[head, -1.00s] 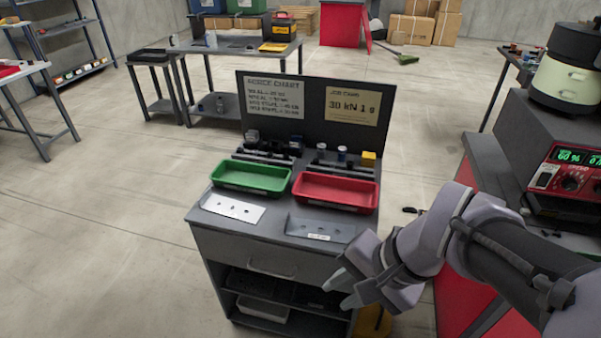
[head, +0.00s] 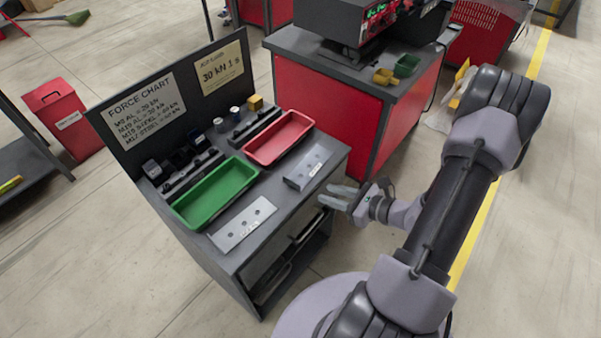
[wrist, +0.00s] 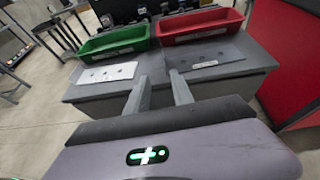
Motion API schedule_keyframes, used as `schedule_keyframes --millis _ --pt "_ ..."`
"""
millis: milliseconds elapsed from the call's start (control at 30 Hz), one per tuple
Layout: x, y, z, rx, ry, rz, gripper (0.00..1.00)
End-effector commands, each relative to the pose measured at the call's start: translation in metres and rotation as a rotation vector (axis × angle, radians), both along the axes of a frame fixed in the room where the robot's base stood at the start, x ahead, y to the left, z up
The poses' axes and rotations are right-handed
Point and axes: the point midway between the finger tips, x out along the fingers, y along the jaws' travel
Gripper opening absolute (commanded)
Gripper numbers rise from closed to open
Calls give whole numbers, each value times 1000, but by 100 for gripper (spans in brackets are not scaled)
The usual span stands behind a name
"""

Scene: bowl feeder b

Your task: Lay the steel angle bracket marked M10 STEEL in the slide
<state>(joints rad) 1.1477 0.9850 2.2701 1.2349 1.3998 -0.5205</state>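Two flat plates with holes lie on the grey cart top. The light silver plate (head: 242,225) is in front of the green tray, and the darker grey plate (head: 308,168) is in front of the red tray. Both also show in the wrist view, the silver one (wrist: 106,74) at left and the grey one (wrist: 205,58) at right. Each has a small label that I cannot read, so I cannot tell which is M10 STEEL. My gripper (head: 334,197) is open and empty beside the cart's front edge, near the grey plate. Its fingers (wrist: 158,95) stand apart. I cannot pick out the slide.
The green tray (head: 214,193) and red tray (head: 278,138) sit behind the plates. A dark board (head: 140,117) with a force chart and a job card reading 30 kN stands behind. A red cabinet (head: 398,125) with a machine on top is at right.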

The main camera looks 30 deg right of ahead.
Motion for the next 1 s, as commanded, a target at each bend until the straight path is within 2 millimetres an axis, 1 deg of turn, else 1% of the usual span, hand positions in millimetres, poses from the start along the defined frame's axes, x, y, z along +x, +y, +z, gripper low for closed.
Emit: schedule_keyframes --millis 33,200,300,467,633,700,767,967,1000 --pt "13 8 -11 -1 1 10 28" --pt "56 27 -31 -1 1 11 28" --pt "75 35 -38 -1 1 9 28" --pt "91 40 -43 -2 -1 8 28" --pt "121 48 -59 -2 0 11 28" --pt "130 52 -61 -3 0 10 28" --pt "134 53 -62 -1 1 8 28" --pt "135 53 -60 -1 1 7 28" --pt "135 53 -60 -1 1 7 20"
